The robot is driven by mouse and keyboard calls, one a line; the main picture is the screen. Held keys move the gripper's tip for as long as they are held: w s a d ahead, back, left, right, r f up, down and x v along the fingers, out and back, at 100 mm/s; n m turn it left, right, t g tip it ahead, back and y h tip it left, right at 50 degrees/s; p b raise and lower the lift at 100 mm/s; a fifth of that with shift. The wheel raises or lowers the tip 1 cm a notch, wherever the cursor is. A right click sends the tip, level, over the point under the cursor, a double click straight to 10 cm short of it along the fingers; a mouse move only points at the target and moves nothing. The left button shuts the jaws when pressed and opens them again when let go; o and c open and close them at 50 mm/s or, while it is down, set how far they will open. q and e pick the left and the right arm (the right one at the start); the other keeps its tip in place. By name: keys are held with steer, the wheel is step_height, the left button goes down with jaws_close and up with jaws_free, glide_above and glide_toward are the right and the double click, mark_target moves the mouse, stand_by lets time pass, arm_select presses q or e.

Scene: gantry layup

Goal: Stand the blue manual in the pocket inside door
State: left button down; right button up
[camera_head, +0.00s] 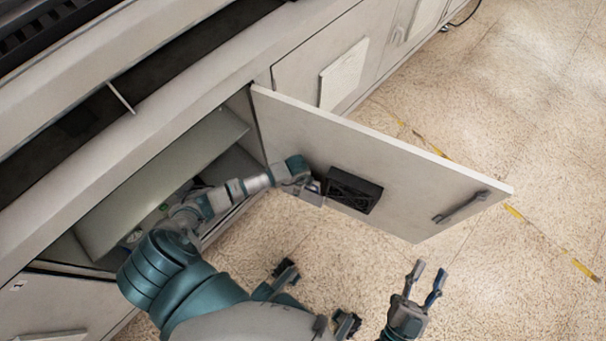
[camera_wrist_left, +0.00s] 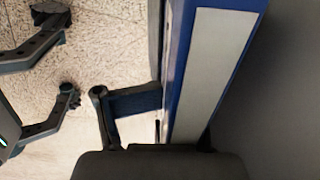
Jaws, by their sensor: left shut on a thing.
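The blue manual (camera_wrist_left: 190,80) fills the middle of the left wrist view, its blue cover edges on both sides of a pale page block. My left gripper (camera_head: 313,190) is shut on it beside the inner face of the open door (camera_head: 420,175). In the head view the gripper and wrist hide most of the manual. The black pocket (camera_head: 353,190) is fixed to the door's inner face, just right of my left gripper. I cannot tell whether the manual touches the pocket. My right gripper (camera_head: 429,276) is open and empty, in front of the door.
The cabinet (camera_head: 165,170) stands open at left with a shelf inside, and my left arm passes across its opening. A handle (camera_head: 461,206) sticks out near the door's free edge. Speckled floor (camera_head: 530,120) with yellow tape is clear at right.

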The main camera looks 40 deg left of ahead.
arm_select(q)
steer(key=shift+c, duration=1.5)
jaws_free()
steer(key=shift+w+r, duration=0.25)
steer(key=shift+r, duration=0.45)
step_height(320, 180, up, 10)
steer(key=s, duration=0.2)
steer(key=shift+s+d+r, duration=0.15)
steer(key=shift+s, duration=0.05)
